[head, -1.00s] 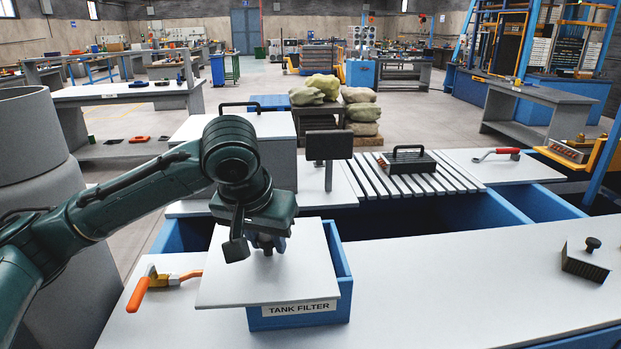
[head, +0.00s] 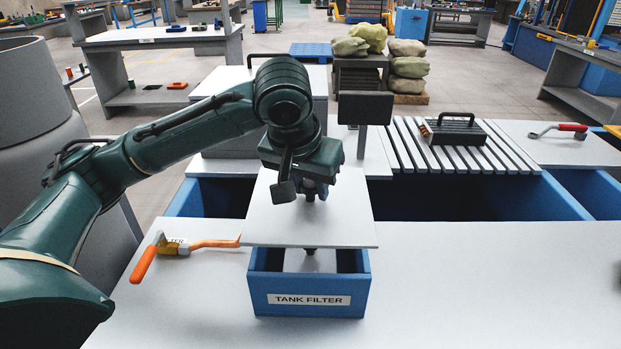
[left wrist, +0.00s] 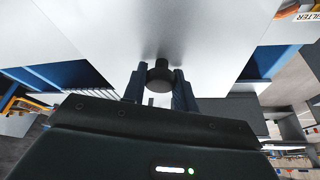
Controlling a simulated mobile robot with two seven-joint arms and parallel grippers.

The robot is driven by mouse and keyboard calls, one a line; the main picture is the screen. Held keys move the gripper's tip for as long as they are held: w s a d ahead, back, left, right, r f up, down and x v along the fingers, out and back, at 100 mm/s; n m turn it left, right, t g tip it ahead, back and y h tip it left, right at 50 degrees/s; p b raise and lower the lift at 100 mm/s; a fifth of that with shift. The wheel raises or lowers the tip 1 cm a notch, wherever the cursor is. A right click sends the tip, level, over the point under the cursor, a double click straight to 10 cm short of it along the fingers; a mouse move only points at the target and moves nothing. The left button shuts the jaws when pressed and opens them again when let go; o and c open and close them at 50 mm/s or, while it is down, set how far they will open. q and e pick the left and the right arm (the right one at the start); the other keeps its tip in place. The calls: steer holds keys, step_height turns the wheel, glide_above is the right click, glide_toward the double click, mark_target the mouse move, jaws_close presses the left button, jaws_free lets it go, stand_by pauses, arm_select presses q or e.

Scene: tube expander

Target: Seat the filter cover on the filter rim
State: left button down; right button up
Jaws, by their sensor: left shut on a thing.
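The filter cover (head: 280,224) is a flat light-grey square plate with a dark knob. My left gripper (head: 310,192) is shut on the knob from above. In the left wrist view the knob (left wrist: 160,75) sits between the two fingers, with the cover (left wrist: 165,28) beyond. The blue tank filter box (head: 275,297), labelled TANK FILTER, is below, its front wall and part of its inside in sight. The cover is held above the box and set toward its back, apart from the front rim (head: 262,262). The back rim is hidden by the cover. My right gripper is not in view.
An orange-handled tool (head: 170,250) lies on the grey worktop (head: 460,290), just left of the cover. A dark post-mounted panel (head: 366,108) stands behind my gripper. A slatted rack with a dark handled block (head: 455,131) is at the back right. The worktop right of the box is clear.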

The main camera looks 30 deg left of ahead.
mark_target(307, 204)
arm_select(q)
steer(key=shift+f, duration=0.5)
steer(key=shift+f+b, duration=0.35)
steer(key=shift+f, duration=1.05)
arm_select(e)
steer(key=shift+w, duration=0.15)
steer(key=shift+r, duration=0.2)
arm_select(q)
steer(key=shift+p, duration=0.55)
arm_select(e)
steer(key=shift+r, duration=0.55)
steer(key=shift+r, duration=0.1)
arm_select(q)
steer(key=shift+p, duration=0.65)
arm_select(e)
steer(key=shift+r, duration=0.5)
arm_select(q)
steer(key=shift+f, duration=1.1)
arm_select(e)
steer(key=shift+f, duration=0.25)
